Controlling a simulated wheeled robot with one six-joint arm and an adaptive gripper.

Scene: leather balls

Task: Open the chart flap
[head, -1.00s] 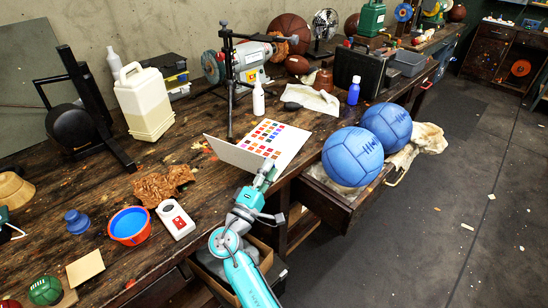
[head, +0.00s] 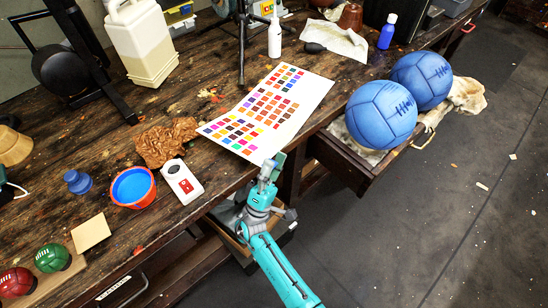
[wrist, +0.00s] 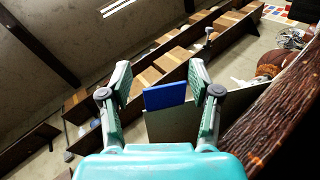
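The colour chart (head: 268,106) lies opened out on the workbench, with rows of colour swatches showing on both its panels. Its flap (head: 232,133) is the left panel, folded down toward the front left and looking nearly flat. My gripper (head: 275,163) is at the bench's front edge, just in front of the chart's near corner. In the wrist view my gripper (wrist: 160,90) has its two fingers apart. A blue block-like thing (wrist: 165,95) shows between them; I see no finger closed on it, and its distance is unclear.
Two blue balls (head: 381,115) (head: 421,80) rest over an open drawer (head: 345,165) right of the chart. A white device (head: 181,182), an orange-rimmed blue bowl (head: 132,187) and a brown crumpled cloth (head: 166,142) lie left. A tripod (head: 241,50) and white bottle (head: 275,35) stand behind.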

